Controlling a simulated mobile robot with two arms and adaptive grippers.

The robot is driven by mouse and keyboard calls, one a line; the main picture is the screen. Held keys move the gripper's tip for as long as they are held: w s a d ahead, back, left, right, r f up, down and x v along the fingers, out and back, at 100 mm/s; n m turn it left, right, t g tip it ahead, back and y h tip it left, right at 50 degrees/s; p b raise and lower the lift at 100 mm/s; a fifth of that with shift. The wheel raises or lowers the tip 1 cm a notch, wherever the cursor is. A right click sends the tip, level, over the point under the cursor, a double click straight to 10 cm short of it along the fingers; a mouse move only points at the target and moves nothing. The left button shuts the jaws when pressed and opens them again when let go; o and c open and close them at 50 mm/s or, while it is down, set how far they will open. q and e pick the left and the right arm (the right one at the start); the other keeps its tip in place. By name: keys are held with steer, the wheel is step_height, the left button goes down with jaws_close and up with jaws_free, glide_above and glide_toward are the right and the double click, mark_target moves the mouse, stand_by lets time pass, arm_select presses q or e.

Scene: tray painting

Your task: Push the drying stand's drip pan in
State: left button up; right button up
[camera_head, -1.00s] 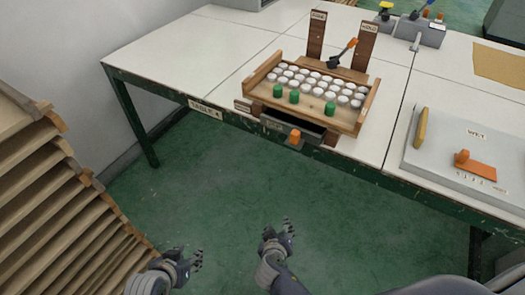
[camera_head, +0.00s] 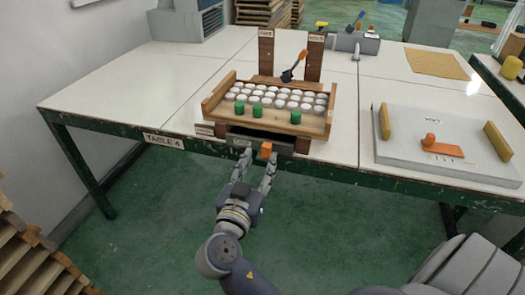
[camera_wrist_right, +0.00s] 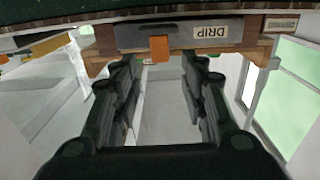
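The wooden drying stand (camera_head: 212,108) sits on the table's front edge, with two upright posts behind. Its dark drip pan (camera_head: 284,147) sits under the tray's front and appears to stick out a little; how far is hard to tell. An orange tab (camera_head: 266,150) is on its front. In the right wrist view the pan's front (camera_wrist_right: 180,36) shows a DRIP label, and the orange tab (camera_wrist_right: 159,49) lies just beyond my fingertips. My right gripper (camera_head: 256,164) is open and empty, just in front of the pan; it also shows in the wrist view (camera_wrist_right: 160,66). My left gripper is out of view.
The stand holds rows of white pieces and several green ones. An orange-tipped brush (camera_head: 294,68) leans by the posts. A grey WET board (camera_head: 400,150) lies to the right. The white table (camera_head: 130,85) has free room left of the stand. Wooden slats (camera_head: 20,255) are at lower left.

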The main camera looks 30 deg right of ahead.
mark_target(265, 149)
steer(key=x, duration=0.5)
steer(key=shift+w+d, duration=0.1)
steer(key=shift+w, duration=0.05)
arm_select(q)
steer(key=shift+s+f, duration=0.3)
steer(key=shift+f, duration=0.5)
arm_select(e)
jaws_close()
